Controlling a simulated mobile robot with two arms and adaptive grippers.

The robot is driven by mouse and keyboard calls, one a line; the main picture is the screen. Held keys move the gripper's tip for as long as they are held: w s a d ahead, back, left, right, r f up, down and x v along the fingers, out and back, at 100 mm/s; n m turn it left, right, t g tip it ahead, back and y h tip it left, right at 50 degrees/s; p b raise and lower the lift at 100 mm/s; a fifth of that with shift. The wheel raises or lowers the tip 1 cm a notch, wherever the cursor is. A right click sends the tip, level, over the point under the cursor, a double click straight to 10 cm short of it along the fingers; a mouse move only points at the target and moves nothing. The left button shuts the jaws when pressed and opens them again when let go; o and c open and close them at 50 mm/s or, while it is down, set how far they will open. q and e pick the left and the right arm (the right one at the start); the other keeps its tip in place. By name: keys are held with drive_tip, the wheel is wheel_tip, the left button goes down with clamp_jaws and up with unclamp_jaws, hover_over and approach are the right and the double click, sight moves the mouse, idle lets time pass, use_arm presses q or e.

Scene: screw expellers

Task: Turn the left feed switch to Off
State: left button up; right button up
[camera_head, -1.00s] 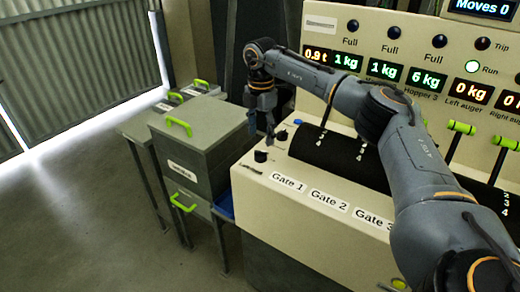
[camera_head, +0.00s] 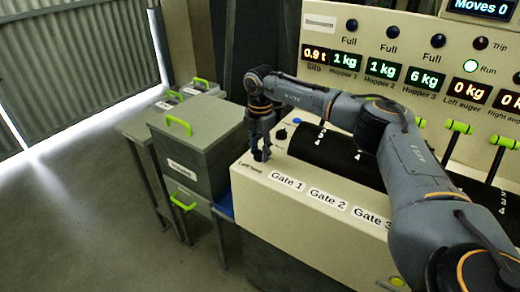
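My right gripper (camera_head: 261,153) points down at the left end of the cream control panel (camera_head: 300,215). Its fingertips are at the black left feed switch, which the fingers now mostly hide; I cannot tell whether they touch it or how it is turned. The small label beside it, at the panel's front left corner, is too small to read well. A second black knob (camera_head: 281,134) stands just right of the gripper, with a blue button (camera_head: 297,121) behind it. My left gripper is not in view.
Gate labels such as Gate 1 (camera_head: 286,181) run along the panel front. Green-handled levers (camera_head: 459,127) stand at the right. Grey bins with green handles (camera_head: 178,122) stand left; the floor beyond is clear.

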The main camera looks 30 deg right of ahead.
drive_tip(key=shift+c, duration=0.7)
drive_tip(key=shift+n, duration=0.4)
drive_tip(key=shift+r+n+p, duration=0.1)
drive_tip(key=shift+n+p, duration=0.2)
drive_tip(key=n+p, duration=0.1)
drive_tip(key=n, duration=0.3)
drive_tip(key=n+p, duration=0.1)
drive_tip(key=n, duration=0.2)
drive_tip(key=shift+n, duration=1.8)
drive_tip(key=o, duration=1.2)
